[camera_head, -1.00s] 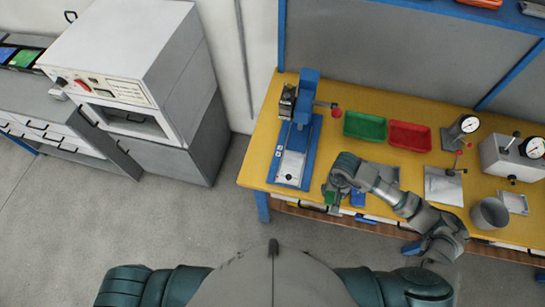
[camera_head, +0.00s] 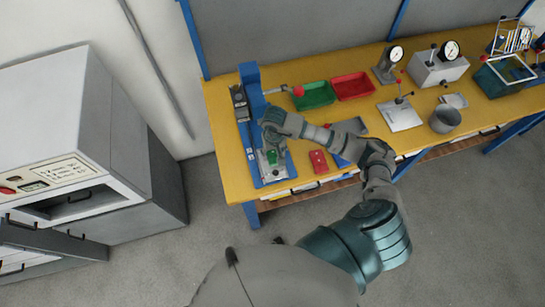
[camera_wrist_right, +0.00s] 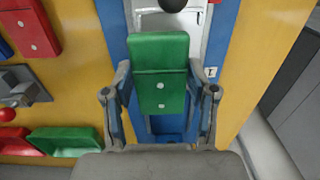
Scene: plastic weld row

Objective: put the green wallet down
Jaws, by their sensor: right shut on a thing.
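The green wallet (camera_wrist_right: 158,75) is clamped between the two fingers of my right gripper (camera_wrist_right: 159,93), with two white studs on its face. In the head view the green wallet (camera_head: 272,157) shows small beneath my right gripper (camera_head: 272,153), over the bed of the blue press (camera_head: 247,142). In the wrist view the blue press base (camera_wrist_right: 113,35) and a white plate lie below the wallet. I cannot tell whether the wallet touches the press. My left gripper is not in view.
On the yellow bench (camera_head: 226,125), a red wallet (camera_head: 318,161) lies right of the press. A green tray (camera_head: 315,95) and a red tray (camera_head: 352,87) stand behind. A lever with a red knob (camera_head: 298,91) sticks out from the press. A metal cup (camera_head: 445,120) stands farther right.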

